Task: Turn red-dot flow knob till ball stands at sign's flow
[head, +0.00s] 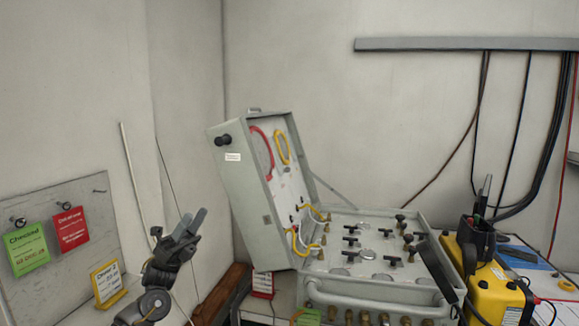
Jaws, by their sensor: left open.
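The air panel (360,250) is a grey case standing open on the bench, its face carrying several black T-handled knobs (392,261) and round gauges. No red dot, flow tube or ball can be made out at this size. A yellow-edged sign (107,283) stands at the lower left; its writing is too small to read. My left gripper (195,215) is raised left of the case, pointing up, with its fingers apart and nothing between them. It is well clear of the knobs. My right gripper is not in view.
The raised lid (244,190) with red and yellow hoses stands between my left gripper and the knobs. A board (60,255) holds green and red tags at left. A yellow unit (490,290) stands right of the case. Cables hang on the right wall.

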